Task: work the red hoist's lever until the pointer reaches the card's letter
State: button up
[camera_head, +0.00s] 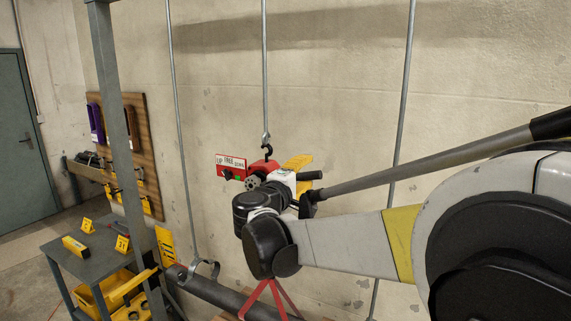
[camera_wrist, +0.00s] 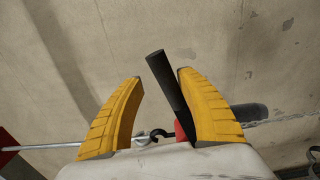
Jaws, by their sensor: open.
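The red hoist (camera_head: 262,166) hangs from a black hook at the wall, mostly behind my wrist. A red-and-white sign (camera_head: 231,163) with words such as FREE sits at its left. My gripper (camera_wrist: 161,76) is open, with its yellow fingers spread. A black lever bar (camera_wrist: 168,82) stands tilted between them, close to the right finger; whether it touches is unclear. In the head view one yellow finger (camera_head: 298,162) shows beside the hoist. A little of the red hoist (camera_wrist: 180,132) shows behind the lever. I cannot make out the pointer or a card letter.
Steel rods (camera_head: 264,70) hang along the wall. A grey pipe (camera_head: 222,294) with a ring clamp (camera_head: 206,268) lies below the hoist, near a red stand (camera_head: 268,290). A grey cart (camera_head: 92,262) with yellow items and a post (camera_head: 120,120) stand left.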

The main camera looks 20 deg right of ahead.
jog(key=shift+m, duration=0.7)
jog(key=shift+s+d+f+b, duration=0.2)
jog(key=shift+f+b, duration=0.55)
jog(key=shift+f, duration=0.25)
jog(key=shift+s+d+f+b, duration=0.1)
jog(key=shift+s+f+b, duration=0.05)
jog(key=shift+f+b, duration=0.7)
jog(key=shift+f, duration=0.1)
jog(key=shift+m, duration=0.8)
notch_tip(320, 180, down, 4)
jog(key=b, duration=0.3)
jog(key=shift+a, duration=0.1)
jog(key=f+b, duration=0.1)
jog(key=f+m+b, duration=0.1)
jog(key=w+f+b, duration=0.1)
jog(key=shift+a+f, duration=0.35)
jog(key=shift+f, duration=0.05)
